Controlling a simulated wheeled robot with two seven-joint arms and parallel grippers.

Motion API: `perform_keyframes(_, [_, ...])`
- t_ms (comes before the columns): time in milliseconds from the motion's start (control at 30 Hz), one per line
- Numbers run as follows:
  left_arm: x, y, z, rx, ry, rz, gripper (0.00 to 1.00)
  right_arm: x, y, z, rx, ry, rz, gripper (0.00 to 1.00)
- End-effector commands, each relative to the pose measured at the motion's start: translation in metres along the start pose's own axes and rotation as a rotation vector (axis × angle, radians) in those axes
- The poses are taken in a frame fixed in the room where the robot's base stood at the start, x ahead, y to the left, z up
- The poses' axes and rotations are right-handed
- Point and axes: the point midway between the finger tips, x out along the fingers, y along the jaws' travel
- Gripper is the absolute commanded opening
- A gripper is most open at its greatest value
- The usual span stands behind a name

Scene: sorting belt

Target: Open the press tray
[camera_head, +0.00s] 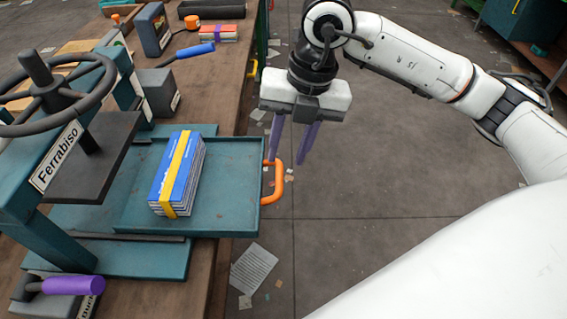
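The press (45,215), labelled Ferrabiso, stands at the left with a dark handwheel (55,85) and a dark plate below it. Its teal tray (225,205) extends to the right from under the plate, past the bench's edge. A blue booklet stack with a yellow band (190,175) lies on the tray. An orange handle (279,184) is on the tray's right side. My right gripper (288,162) points down with its purple fingers apart, just above the handle; the left finger's tip is close to the handle's upper end. Contact cannot be told. My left gripper is out of view.
The floor (370,190) to the right is open, with scattered paper.

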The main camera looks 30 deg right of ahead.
Motion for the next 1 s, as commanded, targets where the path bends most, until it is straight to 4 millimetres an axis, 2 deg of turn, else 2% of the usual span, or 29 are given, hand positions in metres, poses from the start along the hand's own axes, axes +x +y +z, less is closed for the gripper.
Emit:
perform_keyframes(100, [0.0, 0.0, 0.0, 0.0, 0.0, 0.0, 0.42, -0.021, 0.0, 0.001, 0.0, -0.003, 0.002, 0.31])
perform_keyframes(300, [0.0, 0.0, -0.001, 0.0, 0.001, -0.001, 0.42, -0.039, 0.0, 0.0, 0.0, -0.001, 0.0, 0.31])
perform_keyframes(1000, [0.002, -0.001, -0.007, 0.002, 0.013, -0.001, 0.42, -0.04, 0.0, 0.0, 0.0, 0.0, -0.001, 0.31])
